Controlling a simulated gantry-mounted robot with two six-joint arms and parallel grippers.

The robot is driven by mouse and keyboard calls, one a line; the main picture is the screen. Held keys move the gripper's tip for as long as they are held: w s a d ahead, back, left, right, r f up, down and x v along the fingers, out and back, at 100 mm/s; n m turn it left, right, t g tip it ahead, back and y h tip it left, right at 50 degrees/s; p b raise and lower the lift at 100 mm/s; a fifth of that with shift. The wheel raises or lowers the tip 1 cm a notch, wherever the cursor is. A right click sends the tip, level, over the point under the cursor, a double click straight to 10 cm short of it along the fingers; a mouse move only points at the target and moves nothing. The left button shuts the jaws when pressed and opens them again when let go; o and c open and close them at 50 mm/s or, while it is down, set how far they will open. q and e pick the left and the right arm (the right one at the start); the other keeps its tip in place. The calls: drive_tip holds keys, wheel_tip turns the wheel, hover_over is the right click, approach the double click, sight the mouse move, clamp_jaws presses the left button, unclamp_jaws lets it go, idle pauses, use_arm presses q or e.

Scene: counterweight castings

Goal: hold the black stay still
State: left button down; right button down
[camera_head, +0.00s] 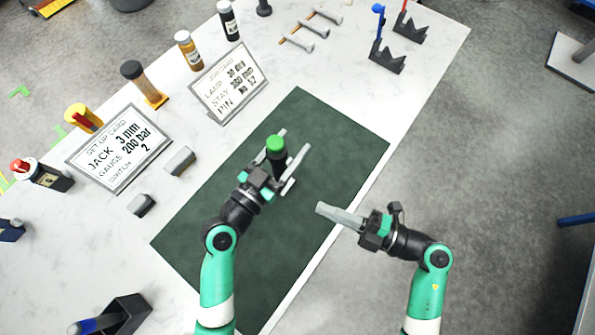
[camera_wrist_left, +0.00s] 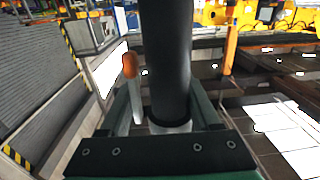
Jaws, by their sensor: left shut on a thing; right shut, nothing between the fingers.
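The black stay (camera_head: 276,158) with a green top stands on the dark green mat (camera_head: 214,237). In the left wrist view it is a thick black upright cylinder (camera_wrist_left: 166,60) with a paler lower end. My left gripper (camera_head: 287,165) is shut on the stay, one finger on each side of it. Its lower part is partly hidden by the gripper in the head view. My right gripper (camera_head: 322,210) is shut and empty over the right edge of the mat, to the right of and below the stay, apart from it.
Two cards, a setup card (camera_head: 119,148) and a stay card (camera_head: 228,84), stand left of the mat. Two grey blocks (camera_head: 180,161) (camera_head: 141,205) lie near them. Bottles (camera_head: 188,50) and black brackets (camera_head: 386,57) stand farther back. The mat's lower-left part is clear.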

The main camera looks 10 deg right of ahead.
drive_tip(key=n, duration=0.3)
drive_tip(key=n+g, duration=0.1)
drive_tip(key=n, duration=0.2)
drive_tip(key=r+n+g+y, duration=0.1)
drive_tip(key=n, duration=0.2)
drive_tip(key=shift+w+d, duration=0.4)
drive_tip(key=shift+a, duration=0.1)
drive_tip(key=x, duration=1)
drive_tip(key=shift+w+d+r, duration=0.15)
drive_tip(key=shift+w+d, duration=0.55)
drive_tip(key=shift+w+d+r, duration=0.15)
drive_tip(key=shift+w+d, duration=0.55)
